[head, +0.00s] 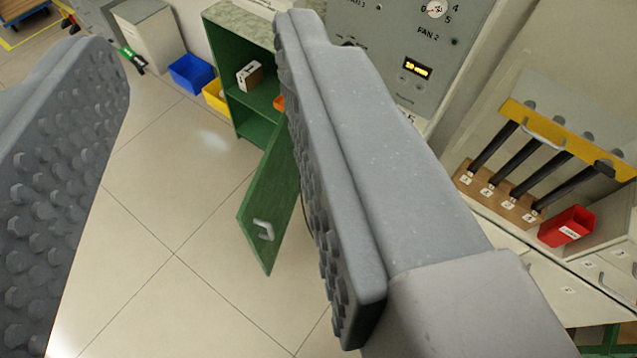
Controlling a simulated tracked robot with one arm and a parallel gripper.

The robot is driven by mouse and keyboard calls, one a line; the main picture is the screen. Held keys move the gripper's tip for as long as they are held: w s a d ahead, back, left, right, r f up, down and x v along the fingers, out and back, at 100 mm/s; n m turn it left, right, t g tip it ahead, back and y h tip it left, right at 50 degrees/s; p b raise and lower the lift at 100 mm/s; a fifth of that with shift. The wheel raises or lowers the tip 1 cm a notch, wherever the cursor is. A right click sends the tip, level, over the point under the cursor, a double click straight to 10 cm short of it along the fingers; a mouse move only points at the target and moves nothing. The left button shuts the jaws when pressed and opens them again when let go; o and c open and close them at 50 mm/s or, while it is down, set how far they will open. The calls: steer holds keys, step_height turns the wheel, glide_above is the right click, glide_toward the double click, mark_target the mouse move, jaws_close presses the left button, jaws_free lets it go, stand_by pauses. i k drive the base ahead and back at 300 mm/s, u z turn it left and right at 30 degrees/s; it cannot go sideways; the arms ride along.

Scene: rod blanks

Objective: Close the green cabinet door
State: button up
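The green cabinet (228,48) stands at the top middle of the head view, with its shelves showing. Its green door (272,195) is open and swung out toward me, with a light handle (264,229) near its lower end. My gripper (215,170) is open, with one big grey studded finger at the left edge and the other across the middle. Nothing is between the fingers up close. The right finger covers part of the cabinet and the door's upper right side. The door appears beyond the fingers, and I see no contact.
Blue (190,74) and yellow (215,95) bins sit left of the cabinet. A grey control panel (420,50) stands to the right, then a rack of black rods (517,165) and a red bin (566,227). The tiled floor (150,200) left of the door is clear.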

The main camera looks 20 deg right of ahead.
mark_target(264, 214)
steer(key=z, duration=1.85)
steer(key=k, duration=0.85)
steer(key=u, duration=1.5)
steer(key=i, duration=1)
steer(key=z, duration=0.05)
